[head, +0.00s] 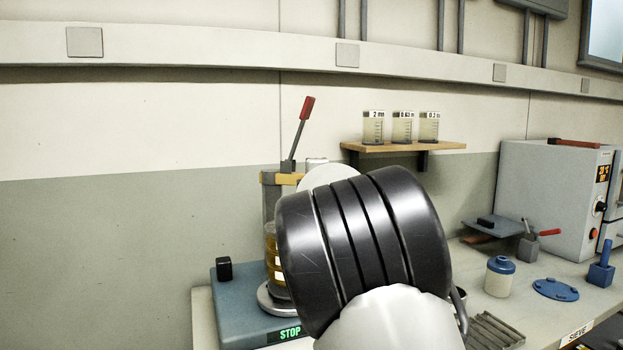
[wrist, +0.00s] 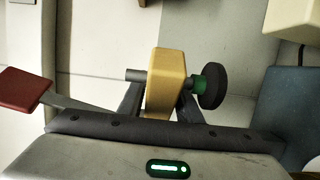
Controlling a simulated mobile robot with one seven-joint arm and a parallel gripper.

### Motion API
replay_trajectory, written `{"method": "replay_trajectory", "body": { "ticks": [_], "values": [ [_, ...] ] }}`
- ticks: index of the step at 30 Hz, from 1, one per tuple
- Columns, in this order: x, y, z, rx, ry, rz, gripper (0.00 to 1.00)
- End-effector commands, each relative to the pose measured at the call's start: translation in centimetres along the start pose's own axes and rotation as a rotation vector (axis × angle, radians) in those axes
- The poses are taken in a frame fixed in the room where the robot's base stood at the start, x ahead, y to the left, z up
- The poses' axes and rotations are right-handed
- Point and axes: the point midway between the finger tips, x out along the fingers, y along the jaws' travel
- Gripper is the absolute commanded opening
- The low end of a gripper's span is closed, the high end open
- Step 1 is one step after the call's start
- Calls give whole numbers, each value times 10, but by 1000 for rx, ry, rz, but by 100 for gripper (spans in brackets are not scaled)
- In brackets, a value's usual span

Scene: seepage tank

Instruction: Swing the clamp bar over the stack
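In the head view the yellow clamp bar (head: 279,179) shows at the top of a grey post, below a lever with a red handle (head: 306,108). Its right part is hidden by my arm. The amber stack (head: 271,252) stands lower on the blue-grey shaker base (head: 232,300), also partly hidden. In the wrist view the yellow bar (wrist: 165,82) lies between the two dark fingers of my gripper (wrist: 161,88), which appear shut on its sides. A grey pin sticks out at its left and a green and black knob (wrist: 208,86) at its right.
The red handle (wrist: 24,90) lies left of my gripper in the wrist view. A wooden shelf (head: 440,146) with 3 labelled beakers is on the wall behind. Right on the bench are a jar (head: 500,278), a blue disc (head: 555,289) and a grey machine (head: 545,195).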

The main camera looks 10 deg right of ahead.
Motion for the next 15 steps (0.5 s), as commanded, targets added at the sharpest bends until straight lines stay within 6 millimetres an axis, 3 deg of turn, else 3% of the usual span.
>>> {"method": "replay_trajectory", "body": {
  "ticks": [8,11,15],
  "values": [
    [-2,1,0,1,1,2,31],
    [-11,1,-2,1,2,2,31],
    [-37,1,-2,5,5,2,31]
  ]
}}
